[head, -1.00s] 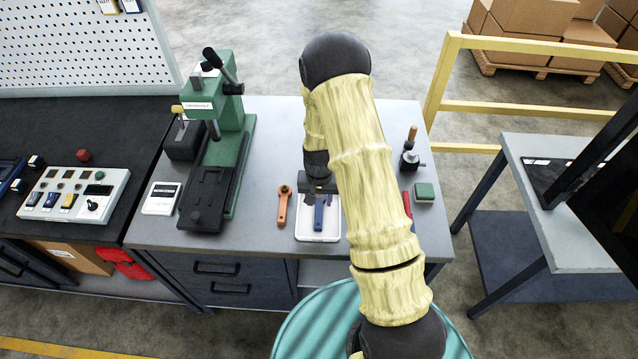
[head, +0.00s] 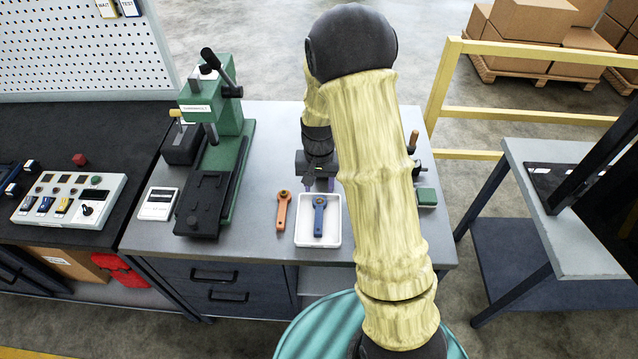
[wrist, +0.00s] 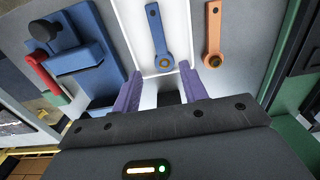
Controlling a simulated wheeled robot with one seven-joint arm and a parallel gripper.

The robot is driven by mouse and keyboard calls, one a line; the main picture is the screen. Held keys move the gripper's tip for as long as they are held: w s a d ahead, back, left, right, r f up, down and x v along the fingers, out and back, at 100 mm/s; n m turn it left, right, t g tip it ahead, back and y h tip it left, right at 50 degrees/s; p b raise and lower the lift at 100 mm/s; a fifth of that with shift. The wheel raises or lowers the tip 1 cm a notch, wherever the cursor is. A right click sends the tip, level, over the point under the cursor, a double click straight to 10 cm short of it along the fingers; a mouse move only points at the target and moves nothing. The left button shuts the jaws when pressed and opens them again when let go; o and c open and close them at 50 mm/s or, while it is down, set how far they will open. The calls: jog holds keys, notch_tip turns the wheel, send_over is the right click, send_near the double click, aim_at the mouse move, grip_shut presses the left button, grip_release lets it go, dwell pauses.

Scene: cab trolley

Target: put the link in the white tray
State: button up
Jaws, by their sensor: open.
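A blue link (head: 319,214) lies in the white tray (head: 301,239) on the grey bench. An orange link (head: 283,210) lies on the bench just left of the tray. In the wrist view the blue link (wrist: 159,40) shows inside the tray (wrist: 182,14), and the orange link (wrist: 213,35) is outside it. My gripper (head: 319,186) is above the far edge of the tray, clear of the blue link. Its purple fingers (wrist: 165,80) are apart with nothing between them.
A green press (head: 215,150) and a white meter (head: 159,203) stand on the left of the bench. A green block (head: 427,197) and a wooden-handled tool (head: 413,143) sit at the right. Bare bench (head: 270,130) lies behind the tray.

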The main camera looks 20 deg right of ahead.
jog(key=shift+r, duration=0.1)
jog(key=s+r+n+t, duration=0.2)
jog(key=s+r+n, duration=0.1)
jog(key=s+r, duration=0.8)
jog(key=s, duration=0.4)
jog(key=shift+s+a+r+n+t, duration=0.2)
jog(key=shift+r+n+t, duration=0.1)
jog(key=shift+r, duration=0.1)
dwell(0.5)
